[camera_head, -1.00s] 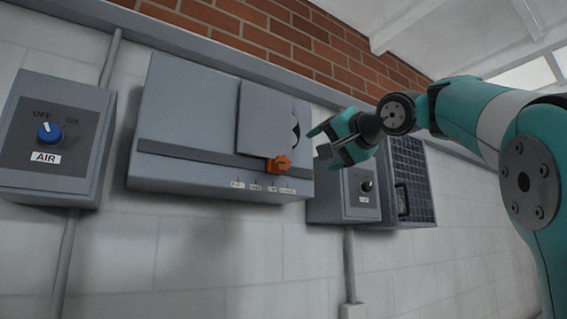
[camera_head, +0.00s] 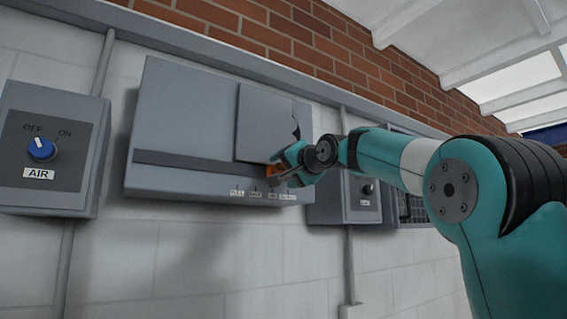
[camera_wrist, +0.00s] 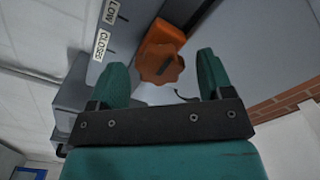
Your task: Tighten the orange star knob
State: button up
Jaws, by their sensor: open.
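The orange star knob (camera_wrist: 163,62) is in the wrist view, on an orange stem by the edge of the grey box. A dark slot shows on its face. My gripper (camera_wrist: 160,72) is open, with one green finger on each side of the knob and a visible gap to both. How deep the knob sits between the fingers I cannot tell. In the head view my gripper (camera_head: 284,170) is at the lower right of the grey box (camera_head: 182,105) and covers most of the knob (camera_head: 271,171).
A smaller grey box (camera_head: 352,207) is close to the right, below my arm.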

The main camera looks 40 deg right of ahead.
jog(key=shift+w, duration=0.7)
jog(key=c, duration=0.9)
